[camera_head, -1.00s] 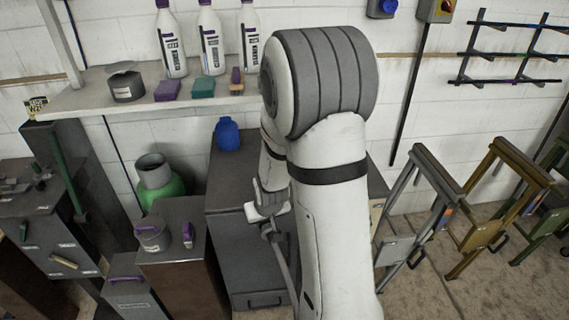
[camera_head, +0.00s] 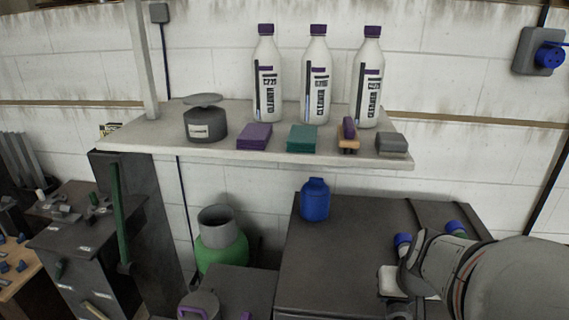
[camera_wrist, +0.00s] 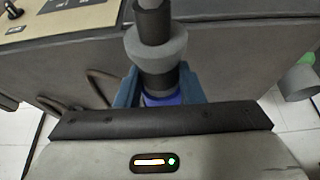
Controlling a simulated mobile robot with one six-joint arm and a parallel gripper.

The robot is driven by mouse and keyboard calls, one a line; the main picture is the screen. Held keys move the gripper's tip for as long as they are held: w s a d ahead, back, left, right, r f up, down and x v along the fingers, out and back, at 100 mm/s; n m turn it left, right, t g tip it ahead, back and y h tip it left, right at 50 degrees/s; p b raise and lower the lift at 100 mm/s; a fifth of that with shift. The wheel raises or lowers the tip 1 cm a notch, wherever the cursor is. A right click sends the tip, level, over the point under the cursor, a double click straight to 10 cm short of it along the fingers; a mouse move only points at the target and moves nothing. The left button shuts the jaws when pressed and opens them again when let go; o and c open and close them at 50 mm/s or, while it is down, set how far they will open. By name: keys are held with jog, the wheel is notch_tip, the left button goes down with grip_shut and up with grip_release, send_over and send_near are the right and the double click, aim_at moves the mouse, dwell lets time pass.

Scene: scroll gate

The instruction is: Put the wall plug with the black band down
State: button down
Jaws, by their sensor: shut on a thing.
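In the wrist view the wall plug with the black band (camera_wrist: 156,50) sits between the two bluish fingers of my gripper (camera_wrist: 158,90), which is shut on it. The plug shows a dark tip, a wide grey collar, a black section and blue near the palm. It is held in front of a grey surface, and I see no contact with it. In the head view the wrist and arm fill the lower right corner; the fingers and held plug cannot be made out there.
A dark cabinet (camera_head: 345,240) bears a blue bottle (camera_head: 315,200). Two blue-ended items (camera_head: 403,243) (camera_head: 456,228) show beside my arm. The shelf (camera_head: 270,152) holds three white bottles, a grey tin, sponges and a brush. A blue socket (camera_head: 549,55) is on the wall.

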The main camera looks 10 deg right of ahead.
jog(key=w+d+p, duration=0.1)
jog(key=w+p, duration=0.1)
jog(key=w, duration=0.3)
jog(key=w+d+p, duration=0.2)
jog(key=w, duration=0.3)
jog(key=w+d+p, duration=0.1)
jog(key=w+p, duration=0.1)
jog(key=w, duration=0.4)
jog(key=shift+d, duration=0.15)
jog(key=shift+w, duration=0.2)
jog(key=shift+f, duration=1.75)
jog(key=shift+f+b, duration=0.4)
jog(key=shift+f, duration=0.1)
jog(key=c, duration=1)
grip_release()
jog(key=shift+o, duration=0.2)
